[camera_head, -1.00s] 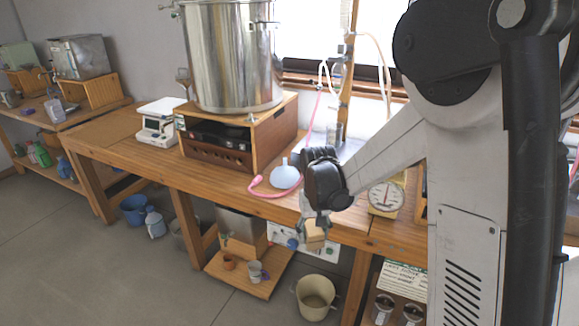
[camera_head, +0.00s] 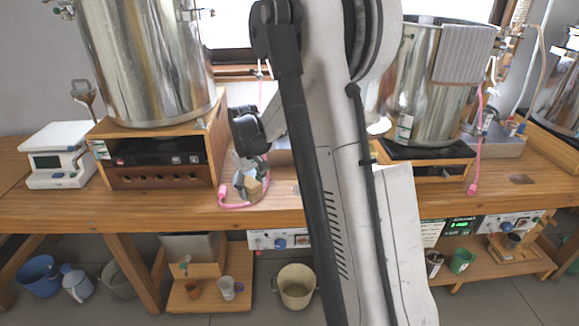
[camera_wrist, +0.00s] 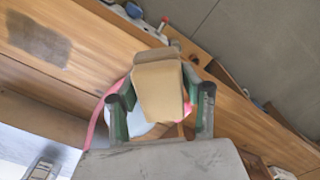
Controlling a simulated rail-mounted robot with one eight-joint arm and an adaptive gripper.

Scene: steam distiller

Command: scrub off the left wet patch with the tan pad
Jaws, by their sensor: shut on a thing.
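The tan pad (camera_wrist: 158,88) is a small block held between the two fingers of my gripper (camera_wrist: 161,98) in the wrist view. In the head view my gripper (camera_head: 247,172) and the pad (camera_head: 253,187) are over the wooden bench, near the pink hose. A dark wet patch (camera_wrist: 38,43) lies on the bench at the upper left of the wrist view, apart from the pad. Another dark patch (camera_head: 522,179) shows on the bench at the far right of the head view. My arm hides the bench middle there.
A steel pot on a wooden box (camera_head: 205,130) stands left of my gripper. The pink hose (camera_head: 232,205) and a pale bulb (camera_wrist: 140,127) lie close to it. A second steel pot (camera_head: 425,90) stands right of my arm. A white scale (camera_head: 58,150) is far left.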

